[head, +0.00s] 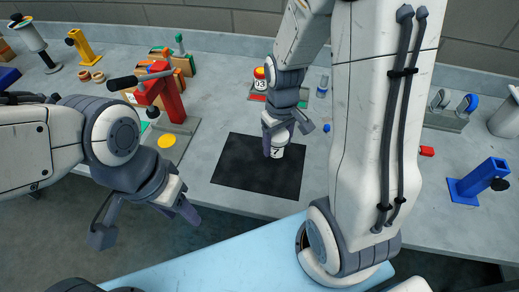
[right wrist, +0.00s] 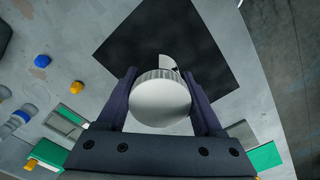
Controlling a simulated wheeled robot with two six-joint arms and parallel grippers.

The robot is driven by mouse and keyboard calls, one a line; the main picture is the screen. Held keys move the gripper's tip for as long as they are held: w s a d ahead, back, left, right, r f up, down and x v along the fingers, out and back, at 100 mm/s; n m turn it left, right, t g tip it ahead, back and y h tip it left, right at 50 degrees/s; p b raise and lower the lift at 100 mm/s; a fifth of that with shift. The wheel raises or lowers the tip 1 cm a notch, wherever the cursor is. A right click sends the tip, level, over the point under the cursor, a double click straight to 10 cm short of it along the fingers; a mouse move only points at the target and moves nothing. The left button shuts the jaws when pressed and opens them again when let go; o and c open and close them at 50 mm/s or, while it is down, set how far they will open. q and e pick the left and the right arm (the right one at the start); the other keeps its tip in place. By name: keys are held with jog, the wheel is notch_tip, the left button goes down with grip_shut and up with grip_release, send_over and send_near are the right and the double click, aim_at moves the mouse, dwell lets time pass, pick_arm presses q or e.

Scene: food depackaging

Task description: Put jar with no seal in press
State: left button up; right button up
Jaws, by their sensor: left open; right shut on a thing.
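A white jar (head: 277,152) marked 7 is between the fingers of my right gripper (head: 278,136), over the black mat; I cannot tell whether it touches the mat. In the right wrist view its round pale top with a ribbed edge (right wrist: 160,100) sits between both fingers, and no seal band is visible. A red press-like stand (head: 172,100) with a black lever is at the left, on a plate with a yellow disc (head: 167,140). My left gripper (head: 146,222) is open and empty, in front of the table's front edge.
The black mat (head: 230,170) lies mid-table. A jar marked 03 (head: 260,84) with a red and yellow top stands behind. Boxes (head: 184,66) are behind the red stand. A blue stand (head: 480,179) is at right, a yellow stand (head: 83,46) at back left. A blue-capped bottle (head: 322,86) stands at back.

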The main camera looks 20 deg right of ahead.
jog(key=w+a+f, duration=0.1)
jog(key=w+a+f+p, duration=0.1)
jog(key=w+a, duration=0.1)
jog(key=shift+a+f, duration=0.25)
jog(key=shift+f, duration=0.15)
notch_tip(320, 180, down, 4)
jog(key=shift+r+p, duration=0.15)
jog(key=shift+p, duration=0.35)
jog(key=shift+f, duration=0.2)
jog(key=shift+f, duration=0.2)
jog(key=o, duration=1.4)
jog(key=shift+c, duration=0.2)
